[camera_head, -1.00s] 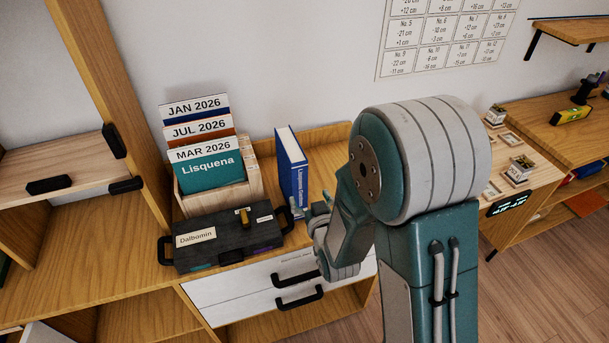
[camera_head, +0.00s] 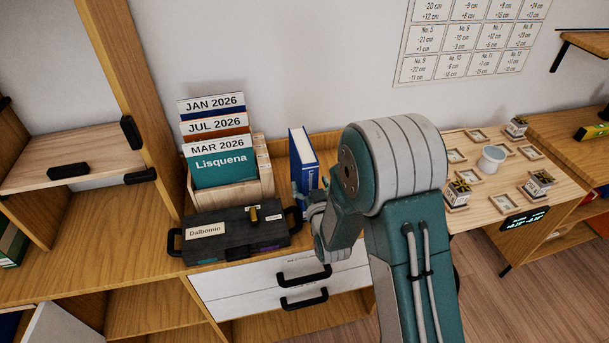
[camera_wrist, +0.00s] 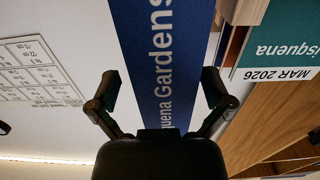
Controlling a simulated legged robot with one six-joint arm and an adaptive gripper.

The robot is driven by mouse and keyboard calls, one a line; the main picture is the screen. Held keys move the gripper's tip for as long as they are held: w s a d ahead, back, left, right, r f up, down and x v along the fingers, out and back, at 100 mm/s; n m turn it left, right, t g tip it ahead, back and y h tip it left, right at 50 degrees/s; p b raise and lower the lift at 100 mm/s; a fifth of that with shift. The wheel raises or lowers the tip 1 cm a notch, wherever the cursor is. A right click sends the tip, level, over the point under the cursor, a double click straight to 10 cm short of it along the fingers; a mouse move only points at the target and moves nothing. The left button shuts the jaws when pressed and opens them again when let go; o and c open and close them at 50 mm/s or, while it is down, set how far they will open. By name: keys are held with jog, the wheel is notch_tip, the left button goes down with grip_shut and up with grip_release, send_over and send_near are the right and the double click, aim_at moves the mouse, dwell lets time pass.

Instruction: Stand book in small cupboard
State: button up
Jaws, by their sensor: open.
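A blue book (camera_head: 305,163) with white pages stands upright on the top of a low wooden unit with white drawers (camera_head: 235,292). Its spine reads "Gardens" in the wrist view (camera_wrist: 160,55). My gripper (camera_head: 303,198) is in front of the spine in the head view, partly hidden by my own arm. In the wrist view my gripper (camera_wrist: 160,88) is open, with one finger on each side of the spine's width. I cannot tell whether the fingers touch the book. I cannot tell for sure which unit is the small cupboard.
A wooden file box (camera_head: 231,187) with dated folders stands left of the book. A dark toolbox (camera_head: 235,241) labelled "Dalbomin" lies in front of it. An open shelf unit (camera_head: 130,60) rises at left. A table (camera_head: 478,213) with small frames and a white cup (camera_head: 492,158) is at right.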

jog(key=shift+w+a, duration=0.25)
jog(key=shift+w, duration=0.4)
jog(key=shift+w+a+f, duration=0.1)
jog(key=shift+w+a, duration=0.25)
jog(key=shift+a, duration=0.1)
jog(key=shift+d, duration=0.25)
jog(key=c, duration=1.3)
jog(key=shift+w+a+r, duration=0.1)
jog(key=shift+r, duration=0.1)
